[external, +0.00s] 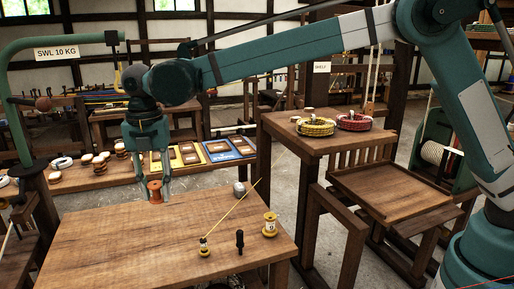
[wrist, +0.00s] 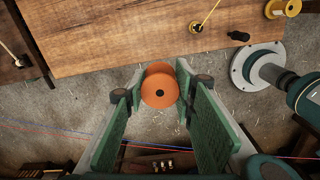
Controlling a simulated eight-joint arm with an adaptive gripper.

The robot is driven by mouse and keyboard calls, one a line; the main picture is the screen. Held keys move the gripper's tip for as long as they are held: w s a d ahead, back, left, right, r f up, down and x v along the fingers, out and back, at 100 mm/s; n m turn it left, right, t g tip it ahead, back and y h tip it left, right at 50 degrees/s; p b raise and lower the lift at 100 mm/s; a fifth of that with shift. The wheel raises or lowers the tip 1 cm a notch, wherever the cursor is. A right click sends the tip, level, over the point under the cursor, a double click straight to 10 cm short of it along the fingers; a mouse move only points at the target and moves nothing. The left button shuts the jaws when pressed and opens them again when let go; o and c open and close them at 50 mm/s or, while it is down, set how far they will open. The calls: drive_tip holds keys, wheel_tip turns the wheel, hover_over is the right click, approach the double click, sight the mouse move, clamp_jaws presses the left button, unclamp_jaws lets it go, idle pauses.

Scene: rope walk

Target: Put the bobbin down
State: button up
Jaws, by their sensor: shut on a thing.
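My gripper (external: 153,198) is shut on an orange bobbin (external: 154,190). In the external view they are held up by the far edge of the wooden table (external: 120,238). In the wrist view the orange bobbin (wrist: 160,86) sits between the green fingers of my gripper (wrist: 160,92), its round end facing the camera. There, bare floor shows around most of it and the table edge (wrist: 110,60) passes behind its top. The bobbin appears apart from the tabletop; its exact height is hard to tell.
The table's left part is clear. A higher shelf (external: 300,140) holds rope coils.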

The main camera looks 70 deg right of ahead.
hover_over(172, 271)
wheel_tip(172, 271, down, 18)
drive_tip(key=shift+s+a, duration=0.1)
drive_tip(key=shift+f, duration=0.2)
drive_tip(key=shift+f+b, duration=0.5)
drive_tip(key=shift+f, duration=2.5)
drive_tip(key=shift+f+b, duration=0.35)
drive_tip(key=shift+f, duration=1.5)
drive_tip(key=shift+f, duration=0.2)
drive_tip(key=o, duration=0.7)
drive_tip(key=shift+o, duration=0.2)
